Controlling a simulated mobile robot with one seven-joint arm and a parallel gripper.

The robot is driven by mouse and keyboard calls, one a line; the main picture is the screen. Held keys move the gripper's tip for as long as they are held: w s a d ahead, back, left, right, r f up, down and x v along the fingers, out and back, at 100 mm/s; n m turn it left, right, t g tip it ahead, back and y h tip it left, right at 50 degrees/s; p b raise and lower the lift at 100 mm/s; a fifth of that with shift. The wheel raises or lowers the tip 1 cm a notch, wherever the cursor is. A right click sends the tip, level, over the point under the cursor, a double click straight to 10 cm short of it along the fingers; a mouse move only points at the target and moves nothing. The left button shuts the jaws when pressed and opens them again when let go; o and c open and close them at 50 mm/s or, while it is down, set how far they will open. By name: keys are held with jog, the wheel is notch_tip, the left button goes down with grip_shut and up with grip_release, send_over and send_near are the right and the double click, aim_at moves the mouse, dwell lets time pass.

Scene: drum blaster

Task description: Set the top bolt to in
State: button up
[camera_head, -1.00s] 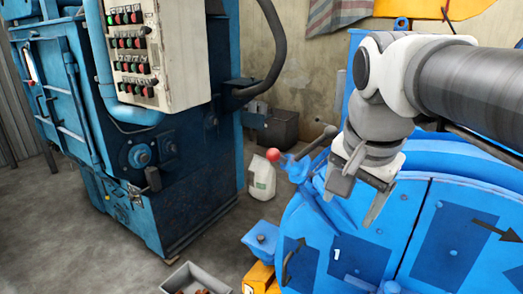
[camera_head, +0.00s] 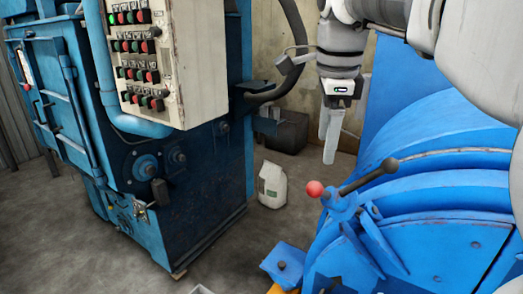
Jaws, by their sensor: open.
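The blue drum machine (camera_head: 440,215) fills the lower right. At its top left edge stands a blue bracket (camera_head: 345,212) with a red ball knob (camera_head: 315,188) and a dark rod (camera_head: 365,177) ending in a black ball. The top bolt seems to be part of this assembly, but I cannot tell which part or its setting. My gripper (camera_head: 304,110) is open and empty, above the red knob and apart from it. The drum's right side is partly hidden by my arm.
A blue machine with a control panel (camera_head: 160,60) of red, green and black buttons stands at the left. A white bag (camera_head: 271,186) and a dark box (camera_head: 286,132) sit on the floor behind. Open floor (camera_head: 80,240) lies at the lower left.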

jog(key=w, duration=0.1)
jog(key=b, duration=0.1)
send_near(341, 202)
jog(key=w+a+f, duration=0.4)
jog(key=a+f, duration=0.1)
jog(key=f, duration=0.5)
jog(key=shift+s, duration=0.15)
jog(key=shift+a, duration=0.1)
grip_shut()
dwell(0.9)
